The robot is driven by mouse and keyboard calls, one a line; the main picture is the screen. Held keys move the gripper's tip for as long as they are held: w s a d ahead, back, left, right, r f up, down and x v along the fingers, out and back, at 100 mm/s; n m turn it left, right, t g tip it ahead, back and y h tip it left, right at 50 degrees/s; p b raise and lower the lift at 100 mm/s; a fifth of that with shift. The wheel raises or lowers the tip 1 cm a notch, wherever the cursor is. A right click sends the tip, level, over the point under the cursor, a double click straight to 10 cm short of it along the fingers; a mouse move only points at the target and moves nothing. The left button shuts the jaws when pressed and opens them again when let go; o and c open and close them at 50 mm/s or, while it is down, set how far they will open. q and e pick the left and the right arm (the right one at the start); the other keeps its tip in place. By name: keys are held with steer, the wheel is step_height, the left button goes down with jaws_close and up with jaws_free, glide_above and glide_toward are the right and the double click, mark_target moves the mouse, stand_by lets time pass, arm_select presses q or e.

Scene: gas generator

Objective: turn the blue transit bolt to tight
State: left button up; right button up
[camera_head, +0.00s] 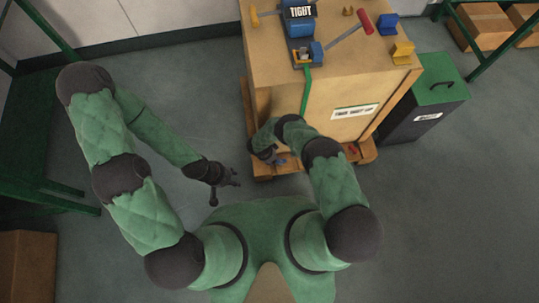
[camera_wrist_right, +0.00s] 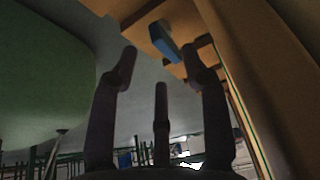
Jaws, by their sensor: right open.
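The blue transit bolt (camera_head: 281,161) shows as a small blue piece low at the crate's left front base, partly hidden by my right gripper. In the right wrist view, a blue block-shaped bolt head (camera_wrist_right: 163,42) sits on a wooden beam, beyond and between the fingertips. My right gripper (camera_head: 272,158) is beside the base. Its fingers (camera_wrist_right: 165,70) are spread and empty, apart from the bolt. My left gripper (camera_head: 230,184) hangs over bare floor left of the crate, fingers spread and empty.
The tan crate (camera_head: 345,75) bears blue and yellow fittings, a red handle (camera_head: 366,22) and a green cable. A dark bin with green lid (camera_head: 433,80) stands at its right. A green rack (camera_head: 45,150) stands left.

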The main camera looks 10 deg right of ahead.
steer(key=v, duration=0.7)
steer(key=shift+r, duration=0.15)
steer(key=shift+s+a, duration=0.1)
stand_by(0.3)
